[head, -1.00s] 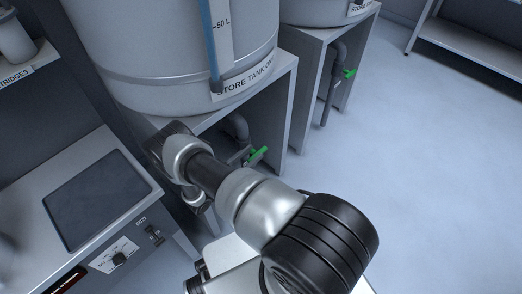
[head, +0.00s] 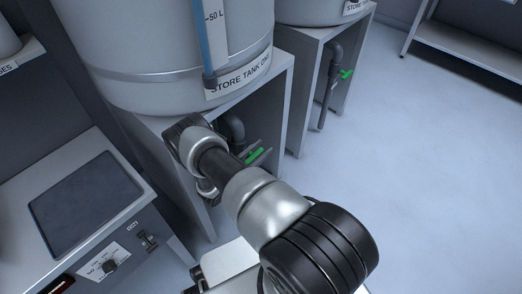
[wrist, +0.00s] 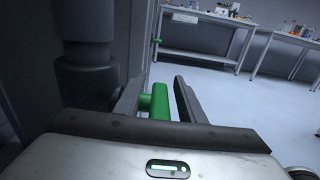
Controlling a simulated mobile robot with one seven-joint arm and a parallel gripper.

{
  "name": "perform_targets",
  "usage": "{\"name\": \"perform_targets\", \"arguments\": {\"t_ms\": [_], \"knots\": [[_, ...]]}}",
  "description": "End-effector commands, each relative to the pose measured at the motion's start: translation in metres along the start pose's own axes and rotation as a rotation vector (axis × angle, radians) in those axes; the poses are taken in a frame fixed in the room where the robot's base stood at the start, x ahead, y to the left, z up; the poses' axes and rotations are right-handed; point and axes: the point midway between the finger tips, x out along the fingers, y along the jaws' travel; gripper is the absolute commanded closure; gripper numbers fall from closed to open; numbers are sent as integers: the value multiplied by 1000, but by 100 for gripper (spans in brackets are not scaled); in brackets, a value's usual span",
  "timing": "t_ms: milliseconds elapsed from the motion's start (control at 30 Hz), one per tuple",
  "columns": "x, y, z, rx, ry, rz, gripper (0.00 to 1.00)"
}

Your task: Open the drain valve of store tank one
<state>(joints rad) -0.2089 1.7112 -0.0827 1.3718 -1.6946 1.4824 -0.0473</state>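Store tank one (head: 150,50) is a large grey tank on a stand, with its label (head: 240,78) on the front. Under it a dark drain pipe (head: 236,128) bends down to a valve with a green handle (head: 254,156). My gripper (head: 258,152) is open at this handle, with a finger on either side. In the wrist view the green handle (wrist: 158,100) lies between the fingers of my gripper (wrist: 157,92), close to the left finger and with a clear gap to the right one. The valve body is mostly hidden by my arm.
A second tank (head: 310,10) with its own green valve handle (head: 346,73) stands to the right. A bench with a dark panel (head: 85,203) and a knob is at the left. The stand's side wall (head: 277,125) is close to my gripper. Open floor (head: 430,170) lies right.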

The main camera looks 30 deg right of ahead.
Motion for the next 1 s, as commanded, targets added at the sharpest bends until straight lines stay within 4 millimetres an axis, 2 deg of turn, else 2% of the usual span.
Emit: {"name": "perform_targets", "arguments": {"t_ms": [167,367,567,1000], "knots": [[0,0,0,0,0,0,66],[0,0,0,0,0,0,100],[-1,0,0,-2,-30,1,100],[-4,0,13,0,-371,3,100]]}}
